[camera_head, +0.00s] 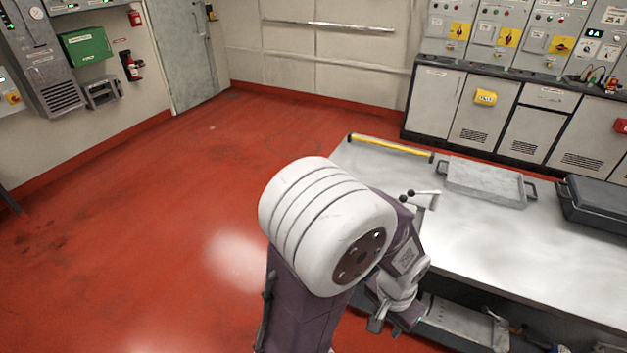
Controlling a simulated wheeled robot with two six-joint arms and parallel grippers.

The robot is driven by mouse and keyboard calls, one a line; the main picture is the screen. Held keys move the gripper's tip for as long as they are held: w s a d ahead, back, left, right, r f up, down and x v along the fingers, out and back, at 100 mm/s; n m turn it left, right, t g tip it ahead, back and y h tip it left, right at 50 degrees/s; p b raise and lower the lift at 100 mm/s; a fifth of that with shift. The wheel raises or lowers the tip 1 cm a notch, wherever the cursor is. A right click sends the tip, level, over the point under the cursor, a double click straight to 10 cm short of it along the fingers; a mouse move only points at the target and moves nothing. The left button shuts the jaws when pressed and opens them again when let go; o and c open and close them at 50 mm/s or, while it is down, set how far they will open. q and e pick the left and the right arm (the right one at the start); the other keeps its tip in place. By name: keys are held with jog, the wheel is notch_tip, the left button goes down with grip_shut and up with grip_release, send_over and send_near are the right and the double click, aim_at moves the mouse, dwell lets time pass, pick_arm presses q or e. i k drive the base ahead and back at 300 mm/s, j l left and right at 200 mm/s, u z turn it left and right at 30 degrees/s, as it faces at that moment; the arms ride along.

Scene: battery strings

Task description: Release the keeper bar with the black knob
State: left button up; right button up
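My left arm rises in front of the bench, and its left gripper (393,319) hangs low by the bench's near side. Its two fingertips look apart, with nothing visible between them. Small black knobs (411,193) with a pale lever-like piece (426,196) show just behind my arm at the bench's left part. My arm hides what they are fixed to, so I cannot tell whether they belong to the keeper bar. A yellow bar (391,146) with dark ends lies along the bench's far left edge. My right gripper is not in view.
A lower shelf (455,322) holds items. Cabinets (433,102) stand behind. The red floor (130,220) at left is clear.

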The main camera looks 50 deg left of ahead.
aim_at(410, 193)
jog(key=u, duration=0.95)
